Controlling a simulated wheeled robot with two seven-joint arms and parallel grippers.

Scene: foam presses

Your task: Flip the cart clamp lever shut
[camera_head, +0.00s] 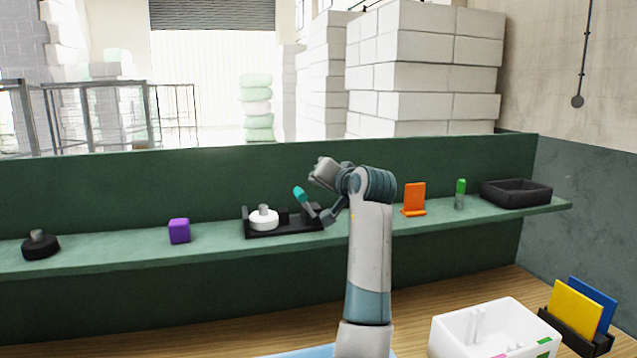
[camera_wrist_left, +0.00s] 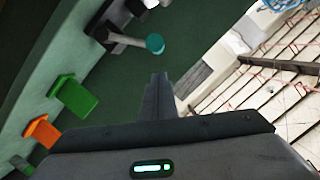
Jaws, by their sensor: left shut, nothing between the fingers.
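The black cart (camera_head: 284,230) sits on the green shelf and carries a white round part (camera_head: 264,219) with a grey knob. Its clamp lever has a teal grip (camera_head: 300,196) and stands raised, leaning up and to the left. In the left wrist view the teal end (camera_wrist_left: 155,43) shows on a grey rod, beyond and slightly left of the fingertips. My left gripper (camera_head: 327,217) is at the cart's right end, beside the lever. Its fingers (camera_wrist_left: 158,78) are shut and empty, and appear apart from the teal grip. My right gripper is out of view.
On the shelf (camera_head: 120,255) are a black disc (camera_head: 40,246), a purple cube (camera_head: 179,231), an orange stand (camera_head: 414,198), a green-topped cylinder (camera_head: 460,194) and a black tray (camera_head: 516,192). Below are a white bin (camera_head: 455,335) and a rack with yellow (camera_head: 575,308) and blue panels.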

